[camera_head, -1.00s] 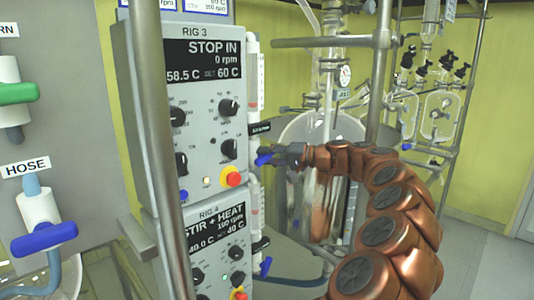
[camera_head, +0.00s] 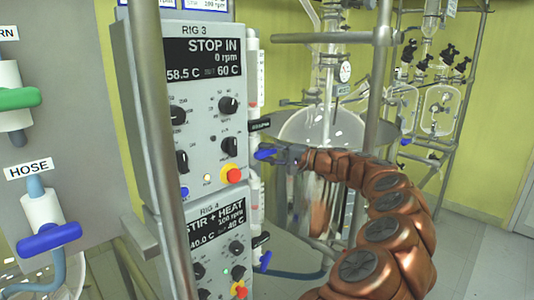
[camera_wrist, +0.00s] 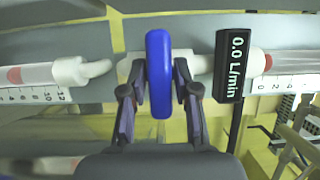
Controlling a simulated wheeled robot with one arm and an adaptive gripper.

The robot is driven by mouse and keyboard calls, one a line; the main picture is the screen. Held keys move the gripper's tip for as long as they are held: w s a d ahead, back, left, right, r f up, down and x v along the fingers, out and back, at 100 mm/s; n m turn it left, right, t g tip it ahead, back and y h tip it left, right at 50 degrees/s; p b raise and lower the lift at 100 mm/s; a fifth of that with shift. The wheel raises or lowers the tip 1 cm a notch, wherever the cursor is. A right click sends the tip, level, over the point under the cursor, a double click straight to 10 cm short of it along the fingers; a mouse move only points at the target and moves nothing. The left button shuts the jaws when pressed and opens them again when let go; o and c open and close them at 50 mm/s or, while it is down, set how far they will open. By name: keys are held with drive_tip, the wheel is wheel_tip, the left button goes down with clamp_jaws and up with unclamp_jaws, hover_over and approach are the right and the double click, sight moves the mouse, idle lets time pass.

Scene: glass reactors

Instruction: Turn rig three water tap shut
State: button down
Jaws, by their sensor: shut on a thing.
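The rig three water tap has a blue handle (camera_head: 265,154) at the right side of the RIG 3 control box (camera_head: 205,95). In the head view it looks nearly level. My gripper (camera_head: 279,154) reaches it from the right and is shut on it. In the wrist view the blue handle (camera_wrist: 158,72) stands upright between the fingers of my gripper (camera_wrist: 160,88), across the white pipe line. Part of the tap body is hidden behind the handle and fingers.
The RIG 4 box (camera_head: 215,245) sits below, with its own blue tap handle (camera_head: 265,261). A metal post (camera_head: 172,150) stands in front of the boxes. A glass vessel (camera_head: 322,135) stands behind my arm. A HOSE tap (camera_head: 48,238) is at the left.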

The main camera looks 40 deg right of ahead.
drive_tip(key=c, duration=1)
unclamp_jaws()
drive_tip(key=v, duration=1.2)
